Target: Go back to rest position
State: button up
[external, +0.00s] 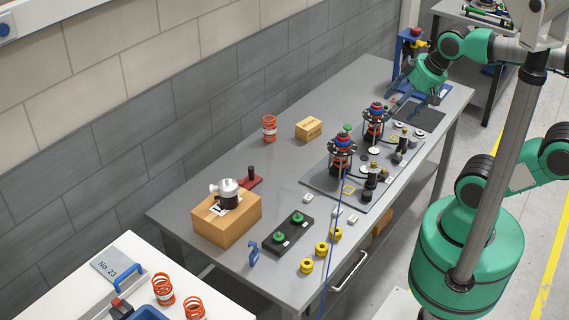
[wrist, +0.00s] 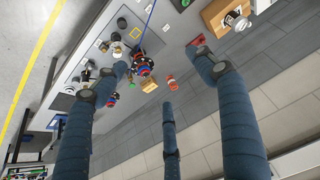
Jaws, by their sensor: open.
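My gripper (external: 403,92) is above the far end of the grey workbench (external: 215,265), beyond the fixture plate. In the wrist view, its three blue-grey fingers (wrist: 166,78) are spread apart with nothing between them, so it is open and empty. The fixture plate (external: 318,184) carries two red, blue and black spring assemblies, a nearer one (external: 341,150) and a farther one (external: 375,116). The nearer assembly also shows in the wrist view (wrist: 143,66), well beyond the fingers. The exact gap between gripper and bench is hard to tell.
A blue press-like stand (external: 402,45) is close to the gripper at the bench's far end. An orange spring (external: 269,128) and a small cardboard box (external: 309,129) stand near the wall. A larger box (external: 240,226) is at the near end.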

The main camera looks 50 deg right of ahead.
jog(key=shift+f, duration=0.15)
notch_tip(320, 180, down, 6)
jog(key=b, duration=0.6)
jog(key=shift+f+b, duration=0.25)
jog(key=shift+b, duration=0.05)
